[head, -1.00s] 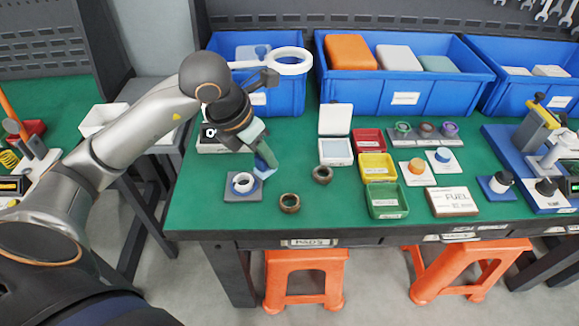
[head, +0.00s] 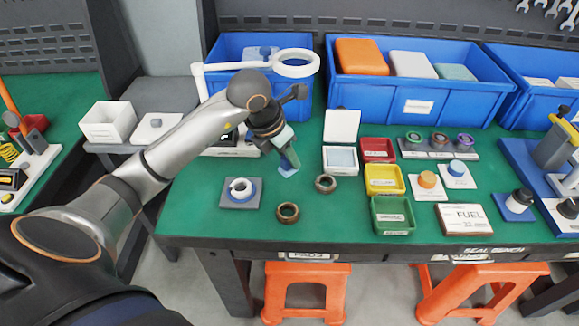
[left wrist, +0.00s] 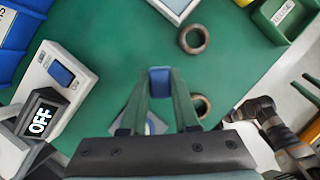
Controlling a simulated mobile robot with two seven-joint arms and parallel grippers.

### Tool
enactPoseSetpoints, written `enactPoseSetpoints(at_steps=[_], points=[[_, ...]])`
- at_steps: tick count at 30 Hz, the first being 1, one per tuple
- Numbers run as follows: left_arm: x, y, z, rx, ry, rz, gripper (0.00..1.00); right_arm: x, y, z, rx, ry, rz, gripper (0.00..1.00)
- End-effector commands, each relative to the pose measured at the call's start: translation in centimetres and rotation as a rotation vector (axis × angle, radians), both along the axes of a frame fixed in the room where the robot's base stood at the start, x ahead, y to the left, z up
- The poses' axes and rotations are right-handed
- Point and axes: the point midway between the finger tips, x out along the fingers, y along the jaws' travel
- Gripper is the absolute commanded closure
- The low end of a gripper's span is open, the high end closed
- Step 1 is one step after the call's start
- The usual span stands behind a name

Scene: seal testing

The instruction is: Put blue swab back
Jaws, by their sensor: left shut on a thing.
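My left gripper (head: 287,160) is shut on the blue swab (head: 289,168), a small blue block whose lower end sticks out below the fingers. In the left wrist view, the swab (left wrist: 160,82) sits between the two green fingertips (left wrist: 161,98). The gripper holds it over the green table, left of and a little behind a dark brown ring (head: 325,184). Whether the swab touches the tabletop is hard to tell.
A grey pad with a white-and-blue ring (head: 241,188) and another brown ring (head: 287,212) lie in front. Red (head: 377,150), yellow (head: 384,180) and green (head: 393,216) trays stand to the right. Blue bins (head: 417,107) line the back.

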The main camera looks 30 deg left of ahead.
Motion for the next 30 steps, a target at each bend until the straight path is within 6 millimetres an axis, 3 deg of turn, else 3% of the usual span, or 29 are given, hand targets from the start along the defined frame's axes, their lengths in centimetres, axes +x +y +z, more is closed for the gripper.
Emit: enactPoseSetpoints(at_steps=[8, 15, 26, 27, 30], points=[[1.3, 0.6, -1.8, 0.000, 0.001, 0.001, 1.00, 0.0, 0.1, -0.2, 0.000, 0.002, 0.002, 0.50], [1.3, 0.6, -4.9, -0.001, 0.001, 0.000, 1.00, 0.1, 0.1, -0.1, 0.001, 0.000, 0.004, 0.50], [1.4, 0.7, -5.3, 0.001, -0.001, -0.001, 1.00, 0.1, 0.2, -0.4, 0.001, -0.001, 0.005, 0.50], [1.4, 0.7, -5.2, 0.001, -0.001, 0.000, 0.68, 0.2, 0.2, -0.3, 0.001, -0.001, 0.006, 0.50], [1.4, 0.7, -5.2, 0.001, -0.001, 0.000, 0.56, 0.2, 0.3, -0.2, 0.002, -0.002, 0.006, 0.50]])
